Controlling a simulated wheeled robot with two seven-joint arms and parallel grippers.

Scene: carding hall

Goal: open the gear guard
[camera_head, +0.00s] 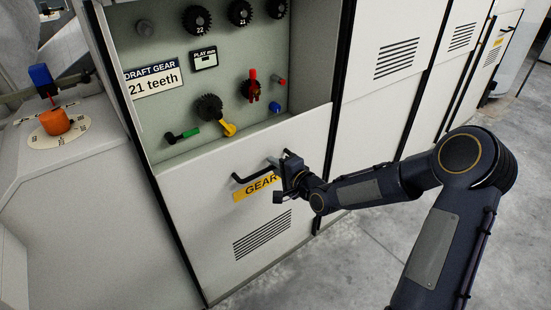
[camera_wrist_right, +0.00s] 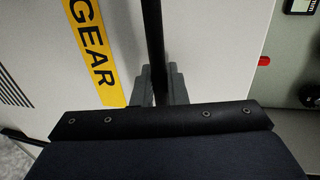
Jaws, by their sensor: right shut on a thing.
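The gear guard (camera_head: 205,195) is the pale panel on the lower front of the machine, with a yellow label reading "GEAR" and a slotted vent. Its black bar handle (camera_head: 256,173) runs above the label. My right gripper (camera_head: 285,167) is shut on the handle near its right end and hides part of it and of the label. In the right wrist view the handle bar (camera_wrist_right: 154,45) passes between the grey fingers (camera_wrist_right: 158,86), beside the yellow label (camera_wrist_right: 95,50). The recess above the panel is exposed. My left gripper is not in view.
The recess (camera_head: 170,110) holds black gears (camera_head: 197,20), a yellow lever (camera_head: 229,129), a green-handled lever (camera_head: 190,133), red and blue knobs and a "21 teeth" sign (camera_head: 153,85). An orange knob (camera_head: 55,121) stands at the left. Grey floor (camera_head: 345,255) lies open at the right.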

